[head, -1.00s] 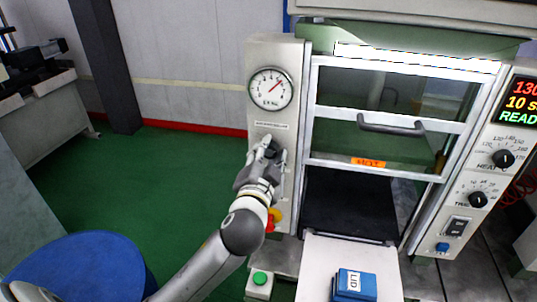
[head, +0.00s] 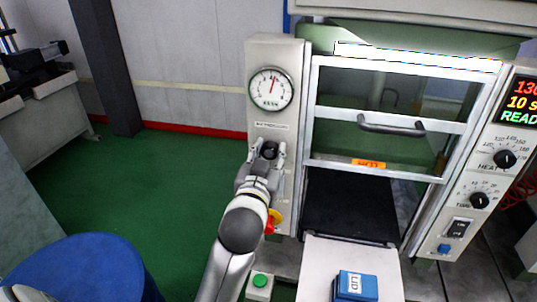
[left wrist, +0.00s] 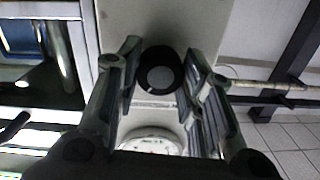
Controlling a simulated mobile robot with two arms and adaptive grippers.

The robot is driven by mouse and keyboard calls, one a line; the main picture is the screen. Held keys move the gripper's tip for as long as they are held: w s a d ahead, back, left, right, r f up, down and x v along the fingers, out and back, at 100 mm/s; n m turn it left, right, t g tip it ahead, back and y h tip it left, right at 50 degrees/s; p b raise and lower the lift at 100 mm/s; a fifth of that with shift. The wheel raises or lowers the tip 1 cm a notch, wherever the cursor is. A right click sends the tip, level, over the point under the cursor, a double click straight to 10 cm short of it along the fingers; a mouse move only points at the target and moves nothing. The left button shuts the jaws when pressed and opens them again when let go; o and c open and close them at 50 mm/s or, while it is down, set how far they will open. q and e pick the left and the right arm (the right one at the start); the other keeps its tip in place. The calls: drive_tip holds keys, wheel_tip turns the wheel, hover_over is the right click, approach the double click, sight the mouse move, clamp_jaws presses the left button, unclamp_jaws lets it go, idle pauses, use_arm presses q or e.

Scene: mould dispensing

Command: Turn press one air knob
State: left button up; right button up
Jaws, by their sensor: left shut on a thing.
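The black round air knob (head: 269,150) is on the light grey panel left of the press, below a white dial gauge (head: 271,88). My left gripper (head: 267,153) is at the panel, shut on the knob, with one finger on each side. In the left wrist view the knob (left wrist: 162,72) shows its round face between the two fingers, and part of the gauge (left wrist: 152,141) shows below it. The gauge needle points nearly straight up, slightly right. My right gripper is not in view.
A red and yellow button (head: 273,220) sits on the panel just below my gripper. The press door (head: 390,122) with its handle is to the right. A green button box (head: 260,285) and a blue LID block (head: 355,285) are in front. A blue round top (head: 75,272) is at lower left.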

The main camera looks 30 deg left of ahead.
use_arm(q)
drive_tip(key=shift+n, duration=0.3)
drive_tip(key=o, duration=1)
drive_tip(key=shift+o, duration=0.2)
drive_tip(key=v, duration=0.7)
drive_tip(key=shift+s, duration=0.25)
drive_tip(key=shift+d, duration=0.1)
